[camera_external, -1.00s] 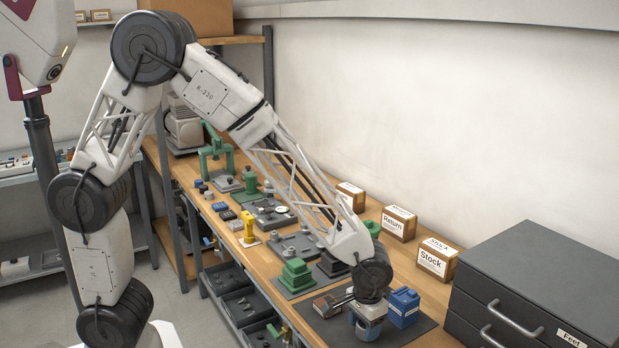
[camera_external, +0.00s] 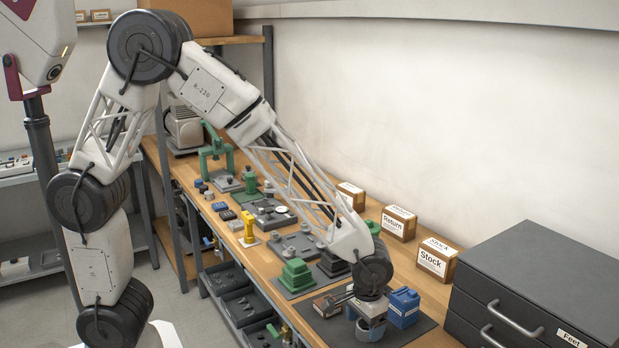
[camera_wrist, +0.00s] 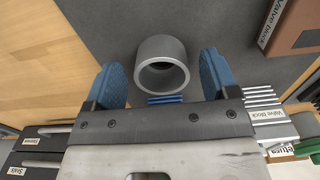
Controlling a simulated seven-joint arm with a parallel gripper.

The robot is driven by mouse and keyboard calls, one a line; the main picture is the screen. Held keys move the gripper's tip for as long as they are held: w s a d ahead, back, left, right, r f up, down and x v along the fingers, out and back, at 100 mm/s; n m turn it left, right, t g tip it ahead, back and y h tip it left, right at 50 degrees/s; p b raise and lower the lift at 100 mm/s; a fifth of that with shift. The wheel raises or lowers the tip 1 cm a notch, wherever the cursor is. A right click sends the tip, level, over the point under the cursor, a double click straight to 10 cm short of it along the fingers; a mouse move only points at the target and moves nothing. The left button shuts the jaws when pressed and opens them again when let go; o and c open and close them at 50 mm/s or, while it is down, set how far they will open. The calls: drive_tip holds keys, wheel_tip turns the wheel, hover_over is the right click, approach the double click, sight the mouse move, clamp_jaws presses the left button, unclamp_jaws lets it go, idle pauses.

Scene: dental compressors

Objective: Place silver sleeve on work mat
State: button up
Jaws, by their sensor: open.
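The silver sleeve (camera_wrist: 163,66) is a short grey tube on the dark grey work mat (camera_wrist: 110,25). Its open end faces the wrist camera. My gripper (camera_wrist: 162,82) is open, with one blue finger on each side of the sleeve and a visible gap on both sides. In the external view my gripper (camera_external: 371,318) is low over the front of the mat (camera_external: 415,331). The sleeve is hard to tell from the fingers there.
A blue container (camera_external: 403,307) stands close to the right of my gripper. A brown-and-grey box (camera_external: 331,302) lies to the left. A dark drawer cabinet (camera_external: 540,285) is at the right. Labelled boxes (camera_external: 398,223) line the wall.

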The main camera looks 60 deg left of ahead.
wheel_tip(320, 180, up, 11)
idle(0.5)
drive_tip(key=shift+r, duration=0.1)
idle(0.3)
drive_tip(key=s+a+r+t, duration=0.1)
drive_tip(key=s+a+r, duration=0.35)
drive_tip(key=a, duration=0.45)
drive_tip(key=s+a+r, duration=0.3)
drive_tip(key=a+r, duration=0.2)
drive_tip(key=a, duration=0.4)
drive_tip(key=s+a+r+t, duration=0.1)
drive_tip(key=s+a+r, duration=0.1)
drive_tip(key=s+a, duration=1.1)
drive_tip(key=s, duration=0.2)
drive_tip(key=shift+s+t, duration=0.3)
